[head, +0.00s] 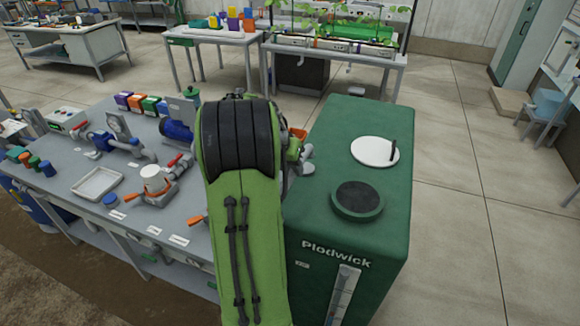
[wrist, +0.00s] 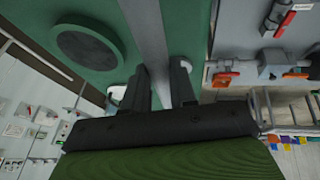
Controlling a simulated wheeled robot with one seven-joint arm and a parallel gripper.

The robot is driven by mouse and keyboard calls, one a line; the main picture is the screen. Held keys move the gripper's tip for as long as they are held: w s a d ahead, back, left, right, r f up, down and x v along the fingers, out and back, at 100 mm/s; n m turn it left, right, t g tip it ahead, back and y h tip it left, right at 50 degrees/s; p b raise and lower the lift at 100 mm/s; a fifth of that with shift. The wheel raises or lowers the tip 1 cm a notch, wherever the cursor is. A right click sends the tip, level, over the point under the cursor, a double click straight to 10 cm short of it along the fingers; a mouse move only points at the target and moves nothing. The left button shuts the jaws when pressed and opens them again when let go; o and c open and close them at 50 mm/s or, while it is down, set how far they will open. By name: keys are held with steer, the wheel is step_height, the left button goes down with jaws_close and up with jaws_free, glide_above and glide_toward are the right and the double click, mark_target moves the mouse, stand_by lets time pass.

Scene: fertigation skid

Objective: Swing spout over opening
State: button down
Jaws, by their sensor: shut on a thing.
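The green tank (head: 335,125) marked Plodwick stands right of my arm in the head view. Its dark round opening (head: 358,200) has a raised green rim and shows uncovered. The opening also appears at upper left in the wrist view (wrist: 88,52). A grey bar, apparently the spout (wrist: 148,25), runs up from between my fingers in the wrist view. My gripper (wrist: 159,78) is shut on it, and the bar lies to the right of the opening there. My own arm hides the gripper and the spout in the head view.
A white disc with a black handle (head: 372,151) lies on the tank top behind the opening. The grey bench (head: 75,180) on the left carries a white tray (head: 97,184), a blue pump (head: 177,131) and orange-handled valves. Open floor lies right of the tank.

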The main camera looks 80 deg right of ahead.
steer(key=s+a+m+g+y+b, duration=0.2)
steer(key=s+a+m+y, duration=0.1)
steer(key=s+m, duration=0.4)
steer(key=shift+s+a+m, duration=0.4)
steer(key=shift+a+m, duration=0.2)
steer(key=shift+m, duration=0.4)
steer(key=c, duration=0.9)
jaws_free()
steer(key=shift+s+a, duration=0.1)
steer(key=p+v, duration=0.6)
steer(key=v, duration=0.9)
steer(key=shift+w+r, duration=0.25)
steer(key=shift+r, duration=0.1)
